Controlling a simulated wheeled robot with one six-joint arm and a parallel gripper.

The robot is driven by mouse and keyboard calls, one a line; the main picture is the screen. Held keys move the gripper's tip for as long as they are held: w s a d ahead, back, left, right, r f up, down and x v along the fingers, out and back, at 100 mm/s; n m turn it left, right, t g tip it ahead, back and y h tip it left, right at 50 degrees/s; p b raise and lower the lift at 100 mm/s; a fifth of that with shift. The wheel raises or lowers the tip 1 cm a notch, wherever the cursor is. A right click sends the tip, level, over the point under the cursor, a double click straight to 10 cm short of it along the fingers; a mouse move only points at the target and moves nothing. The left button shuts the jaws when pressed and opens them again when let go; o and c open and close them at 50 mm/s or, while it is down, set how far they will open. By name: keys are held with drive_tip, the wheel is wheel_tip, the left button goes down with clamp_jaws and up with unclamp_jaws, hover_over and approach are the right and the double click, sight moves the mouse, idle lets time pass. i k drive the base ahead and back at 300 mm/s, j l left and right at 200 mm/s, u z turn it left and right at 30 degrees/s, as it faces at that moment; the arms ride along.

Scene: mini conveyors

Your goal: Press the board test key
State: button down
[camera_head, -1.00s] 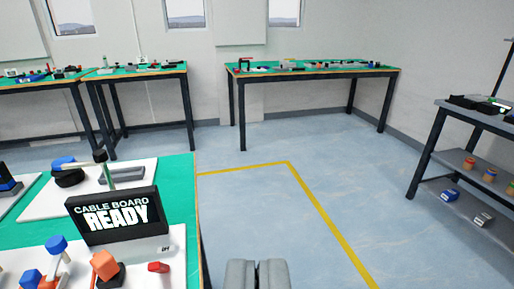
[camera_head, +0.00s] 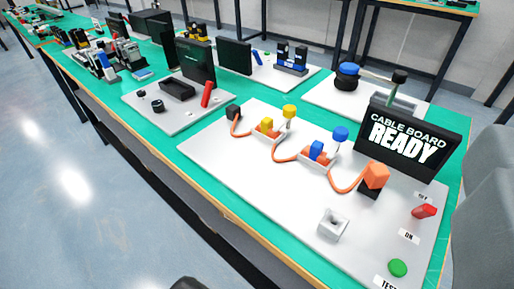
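The green round test key (camera_head: 398,268) sits at the near right corner of the white cable board (camera_head: 235,165), beside a label reading "TEST" that the bottom edge partly cuts off. A black screen (camera_head: 408,140) on the board reads "CABLE BOARD READY". A red switch (camera_head: 425,211) stands between labels that look like "OFF" and "ON". Large grey parts at the right edge look like my gripper (camera_head: 488,205), close to the camera and cut off. They are apart from the key in the picture. Their fingertips and opening cannot be made out.
An orange cable (camera_head: 345,187) runs across the board past yellow and blue clips to an orange plug (camera_head: 375,174). A small grey socket block (camera_head: 333,224) stands near the key. Other boards and devices crowd the green bench (camera_head: 140,82) behind. Open floor (camera_head: 70,185) lies at left.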

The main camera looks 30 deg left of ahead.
sight(397, 268)
drive_tip(key=u, duration=0.35)
drive_tip(key=k+l, duration=0.1)
drive_tip(key=k, duration=0.3)
drive_tip(key=k+l, duration=0.15)
drive_tip(key=k, duration=0.3)
drive_tip(key=k+l+z, duration=0.1)
drive_tip(key=k, duration=0.3)
drive_tip(key=k+l, duration=0.15)
drive_tip(key=k, duration=0.3)
